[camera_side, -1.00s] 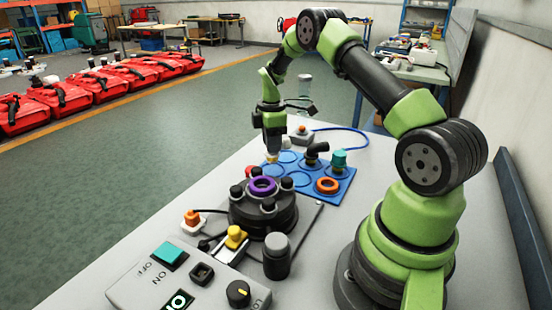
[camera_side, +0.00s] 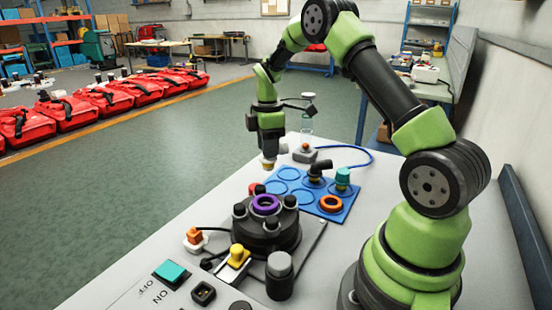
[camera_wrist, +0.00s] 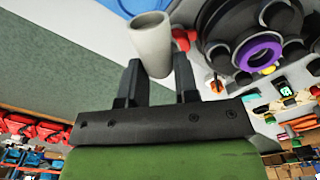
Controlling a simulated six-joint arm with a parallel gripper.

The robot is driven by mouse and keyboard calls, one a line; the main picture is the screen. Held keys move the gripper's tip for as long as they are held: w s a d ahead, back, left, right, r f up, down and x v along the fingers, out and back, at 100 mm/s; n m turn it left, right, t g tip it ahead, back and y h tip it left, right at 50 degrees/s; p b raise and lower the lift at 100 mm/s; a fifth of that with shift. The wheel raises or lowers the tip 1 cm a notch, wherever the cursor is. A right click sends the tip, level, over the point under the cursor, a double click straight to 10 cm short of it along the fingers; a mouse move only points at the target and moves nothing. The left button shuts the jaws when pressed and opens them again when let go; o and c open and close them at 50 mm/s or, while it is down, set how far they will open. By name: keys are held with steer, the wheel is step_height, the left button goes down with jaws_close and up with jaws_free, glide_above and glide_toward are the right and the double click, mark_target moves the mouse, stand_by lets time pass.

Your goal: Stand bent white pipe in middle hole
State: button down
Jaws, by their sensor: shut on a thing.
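The white pipe (camera_wrist: 152,42) is in my gripper (camera_wrist: 157,68), clamped between the two fingers in the wrist view. Its open round end faces up in that view; a bend cannot be made out. In the side view, only a small pale part of the pipe (camera_side: 268,164) shows below my gripper (camera_side: 267,152). The middle hole, rimmed by a purple ring (camera_side: 265,204), is on top of the black round tank (camera_side: 266,231), in front of my gripper. The ring also shows at the right of the wrist view (camera_wrist: 259,53), apart from the pipe.
Black capped posts surround the purple ring. A blue mat (camera_side: 338,213) behind the tank holds an orange ring (camera_side: 331,203), a black elbow (camera_side: 316,171) and a teal fitting (camera_side: 343,179). A yellow-topped part (camera_side: 238,255) and a dark cylinder (camera_side: 280,275) stand in front.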

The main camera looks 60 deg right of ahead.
steer(key=s+a+r+n, duration=0.1)
steer(key=s+a+r, duration=0.25)
steer(key=a, duration=0.25)
steer(key=s+a+r+n, duration=0.1)
steer(key=s+a+r, duration=0.25)
steer(key=a, duration=0.25)
steer(key=shift+w+f, duration=0.15)
steer(key=shift+f, duration=2.4)
steer(key=shift+f, duration=0.45)
steer(key=shift+f, duration=0.25)
steer(key=shift+f, duration=0.8)
jaws_free()
stand_by(0.6)
